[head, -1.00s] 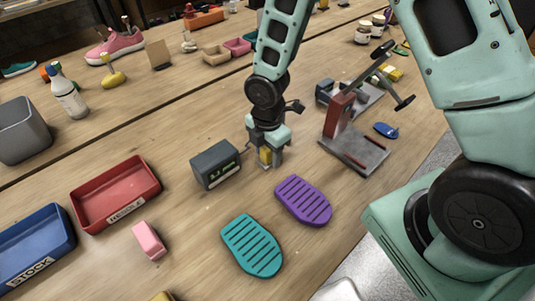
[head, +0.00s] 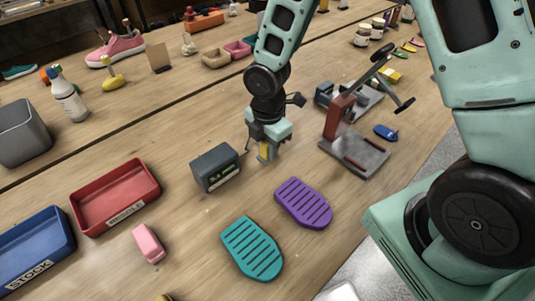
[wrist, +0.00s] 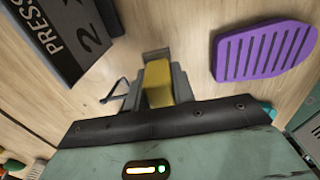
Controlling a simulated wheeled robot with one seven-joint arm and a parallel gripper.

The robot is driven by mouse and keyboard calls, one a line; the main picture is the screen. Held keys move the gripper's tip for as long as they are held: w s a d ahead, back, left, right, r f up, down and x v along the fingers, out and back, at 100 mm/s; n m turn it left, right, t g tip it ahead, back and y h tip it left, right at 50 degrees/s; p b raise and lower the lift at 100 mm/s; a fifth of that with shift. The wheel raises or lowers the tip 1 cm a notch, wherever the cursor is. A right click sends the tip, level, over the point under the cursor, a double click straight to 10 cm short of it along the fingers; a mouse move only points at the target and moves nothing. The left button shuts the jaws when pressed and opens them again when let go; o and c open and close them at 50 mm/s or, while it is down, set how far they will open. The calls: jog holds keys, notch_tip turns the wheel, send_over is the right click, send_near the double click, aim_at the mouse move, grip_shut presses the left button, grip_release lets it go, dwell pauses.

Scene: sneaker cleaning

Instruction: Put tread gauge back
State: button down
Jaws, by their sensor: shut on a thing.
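My gripper (head: 266,155) is shut on a small yellow piece (head: 264,151), which looks like the tread gauge or its probe. It is upright between the fingers and also shows in the wrist view (wrist: 158,82). Its lower end seems slightly above the table; the exact gap is hard to tell. A thin dark wire loop (wrist: 116,92) lies between the box and my gripper.
A purple ribbed sole (head: 303,203) and a teal one (head: 252,248) lie in front. A grey stand with a red post (head: 355,152) is at right. A red tray (head: 115,195), a blue tray (head: 33,250) and a pink block (head: 148,242) are at left.

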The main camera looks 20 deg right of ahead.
notch_tip(320, 180, up, 6)
jog(key=shift+r, duration=0.1)
jog(key=shift+r+b, duration=0.3)
jog(key=shift+b, duration=0.65)
notch_tip(320, 180, down, 10)
jog(key=shift+r, duration=0.2)
jog(key=shift+f, duration=0.1)
jog(key=c, duration=1.2)
grip_release()
jog(key=shift+o, duration=0.2)
